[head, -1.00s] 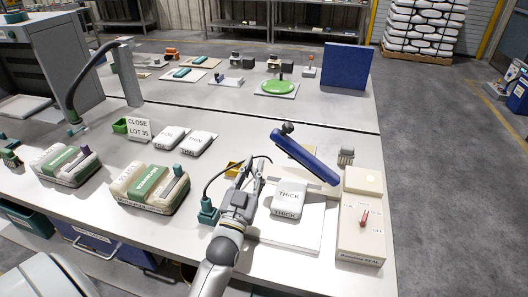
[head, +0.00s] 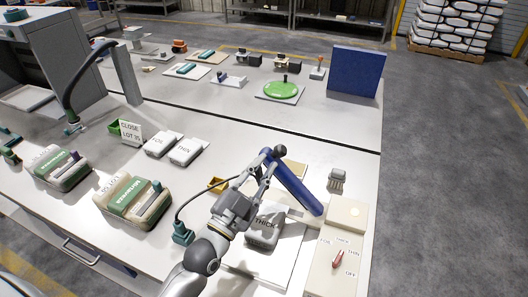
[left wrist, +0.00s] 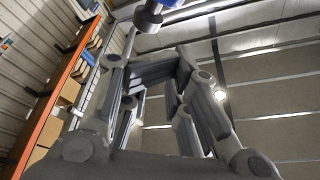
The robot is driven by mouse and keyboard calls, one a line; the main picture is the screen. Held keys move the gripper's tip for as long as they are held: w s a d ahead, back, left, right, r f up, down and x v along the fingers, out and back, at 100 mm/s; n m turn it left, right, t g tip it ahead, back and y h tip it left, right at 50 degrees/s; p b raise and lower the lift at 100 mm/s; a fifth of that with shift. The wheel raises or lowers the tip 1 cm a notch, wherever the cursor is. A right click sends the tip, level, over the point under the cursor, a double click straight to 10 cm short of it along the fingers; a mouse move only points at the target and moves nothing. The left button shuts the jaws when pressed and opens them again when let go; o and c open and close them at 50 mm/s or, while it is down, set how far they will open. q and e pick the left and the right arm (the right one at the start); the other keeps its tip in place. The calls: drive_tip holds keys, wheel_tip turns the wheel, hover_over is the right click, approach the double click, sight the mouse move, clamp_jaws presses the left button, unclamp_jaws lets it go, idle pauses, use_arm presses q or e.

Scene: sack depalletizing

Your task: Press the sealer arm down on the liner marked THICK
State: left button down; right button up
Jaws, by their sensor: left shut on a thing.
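The white liner marked THICK (head: 264,236) lies on the white sealer plate (head: 270,268), partly hidden by my left gripper. The blue sealer arm (head: 298,190) is tilted up over it, its free end with a dark knob (head: 280,152) high at the left. My left gripper (head: 269,166) is shut on the sealer arm at its raised end. The left wrist view shows the knob (left wrist: 148,18) at the top, by my fingers. The control box (head: 331,270) with a red selector (head: 338,259) stands to the right. My right gripper is not in view.
White liners (head: 184,151) and a CLOSE LOT 35 sign (head: 131,132) stand farther left, with green-labelled sacks (head: 133,201) nearer.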

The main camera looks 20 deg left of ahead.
sight(270, 155)
use_arm(q)
drive_tip(key=x, duration=0.2)
drive_tip(key=p+x, duration=0.1)
drive_tip(key=x, duration=0.3)
drive_tip(key=shift+w+d+f+p, duration=0.1)
drive_tip(key=shift+w+f+p, duration=0.2)
drive_tip(key=shift+w+p, duration=0.1)
drive_tip(key=shift+a+f, duration=0.7)
drive_tip(key=shift+f, duration=0.35)
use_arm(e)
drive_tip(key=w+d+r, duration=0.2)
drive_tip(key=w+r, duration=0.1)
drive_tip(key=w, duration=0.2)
use_arm(q)
drive_tip(key=a+f+n+t+y+b, duration=0.1)
drive_tip(key=a+f+n+y+b, duration=0.2)
drive_tip(key=a+f+n+b, duration=0.4)
wheel_tip(270, 155, down, 4)
drive_tip(key=shift+a+r+b, duration=0.2)
drive_tip(key=shift+a+b, duration=0.35)
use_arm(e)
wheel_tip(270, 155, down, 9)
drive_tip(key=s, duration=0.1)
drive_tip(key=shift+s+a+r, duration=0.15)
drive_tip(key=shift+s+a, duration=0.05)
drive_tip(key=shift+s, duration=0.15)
use_arm(q)
drive_tip(key=shift+r, duration=0.15)
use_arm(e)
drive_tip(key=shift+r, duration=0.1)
